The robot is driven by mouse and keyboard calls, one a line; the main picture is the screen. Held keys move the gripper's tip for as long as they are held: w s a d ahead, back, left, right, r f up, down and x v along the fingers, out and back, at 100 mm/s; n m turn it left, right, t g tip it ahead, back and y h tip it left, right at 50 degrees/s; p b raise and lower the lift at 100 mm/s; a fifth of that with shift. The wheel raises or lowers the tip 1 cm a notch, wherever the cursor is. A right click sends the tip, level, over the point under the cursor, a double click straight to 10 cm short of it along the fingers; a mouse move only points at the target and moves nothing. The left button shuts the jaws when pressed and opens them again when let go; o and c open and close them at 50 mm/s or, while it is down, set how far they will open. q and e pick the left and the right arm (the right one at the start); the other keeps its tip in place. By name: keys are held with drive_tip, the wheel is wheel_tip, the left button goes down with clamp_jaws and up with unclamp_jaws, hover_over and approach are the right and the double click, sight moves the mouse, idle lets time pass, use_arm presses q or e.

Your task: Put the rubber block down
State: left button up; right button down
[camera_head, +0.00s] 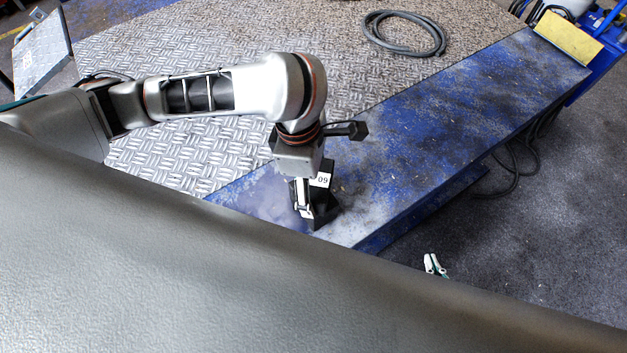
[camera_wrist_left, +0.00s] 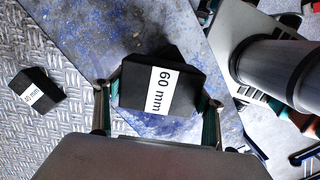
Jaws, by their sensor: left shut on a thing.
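The rubber block (camera_wrist_left: 168,88) is black with a white label reading 60 mm. It is between the fingers of my left gripper (camera_wrist_left: 157,108), which is shut on it. In the head view the block (camera_head: 322,181) is at my left gripper (camera_head: 308,196), over the near end of the blue ramp (camera_head: 430,120). A dark shape shows just beyond the block in the wrist view; whether it is shadow or another block, and whether the held block touches anything below, I cannot tell. Small white and green tips (camera_head: 435,264), likely my right gripper, show past the foreground panel.
Another black block (camera_wrist_left: 37,90) with a white label lies on the tread plate (camera_wrist_left: 50,130). A coiled hose (camera_head: 404,33) lies at the back. A large dark grey panel (camera_head: 180,280) fills the foreground. The ramp's far stretch is clear.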

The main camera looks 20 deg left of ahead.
use_arm(q)
drive_tip(key=shift+f, duration=0.1)
drive_tip(key=o, duration=1.5)
drive_tip(key=shift+r, duration=0.35)
drive_tip(key=r+p, duration=0.1)
drive_tip(key=r, duration=0.3)
drive_tip(key=a+r+p, duration=0.1)
drive_tip(key=r, duration=0.2)
drive_tip(key=r+p, duration=0.1)
drive_tip(key=r, duration=0.3)
drive_tip(key=shift+s+a+r, duration=0.15)
drive_tip(key=shift+a+r, duration=0.05)
drive_tip(key=shift+r, duration=0.1)
